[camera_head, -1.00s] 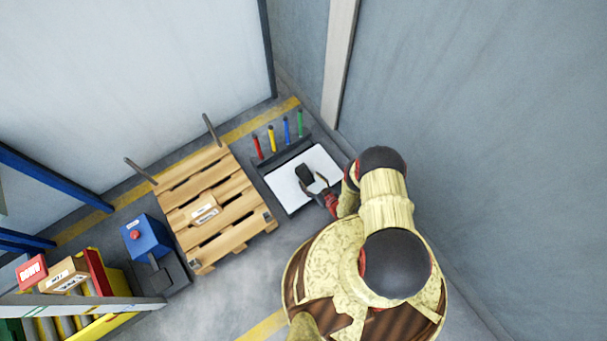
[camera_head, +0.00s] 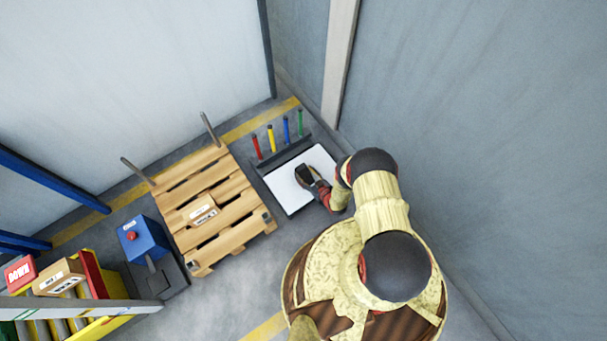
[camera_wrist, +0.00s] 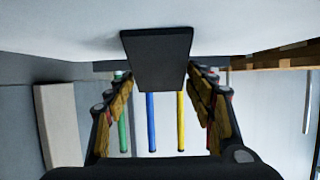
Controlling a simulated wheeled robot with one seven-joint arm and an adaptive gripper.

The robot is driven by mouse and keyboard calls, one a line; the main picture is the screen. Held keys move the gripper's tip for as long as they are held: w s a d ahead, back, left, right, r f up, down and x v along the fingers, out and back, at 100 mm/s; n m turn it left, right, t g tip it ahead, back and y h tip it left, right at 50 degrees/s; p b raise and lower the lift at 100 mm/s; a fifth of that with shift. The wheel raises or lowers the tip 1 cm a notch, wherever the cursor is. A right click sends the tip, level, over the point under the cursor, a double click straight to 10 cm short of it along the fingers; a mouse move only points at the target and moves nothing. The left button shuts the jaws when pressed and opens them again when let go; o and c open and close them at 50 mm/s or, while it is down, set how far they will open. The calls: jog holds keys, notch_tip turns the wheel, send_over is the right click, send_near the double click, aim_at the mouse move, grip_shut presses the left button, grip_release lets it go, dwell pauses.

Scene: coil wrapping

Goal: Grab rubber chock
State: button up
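The rubber chock (camera_head: 303,173) is a small black block on the white top of a low table (camera_head: 322,158). In the wrist view the chock (camera_wrist: 157,55) is a dark tapered block in the centre, between my fingertips. My gripper (camera_wrist: 158,76) is open, with one finger at each side of the chock. It reaches the chock from the lower right in the head view (camera_head: 312,181). Whether the fingers touch the chock cannot be told.
Red, yellow, blue and green upright sticks (camera_head: 285,129) stand along the table's back edge. A wooden pallet (camera_head: 212,207) lies to the left, with a blue box (camera_head: 145,238) beyond it. A grey wall (camera_head: 490,130) rises close on the right.

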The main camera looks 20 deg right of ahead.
jog(key=c, duration=1)
jog(key=shift+r, duration=0.1)
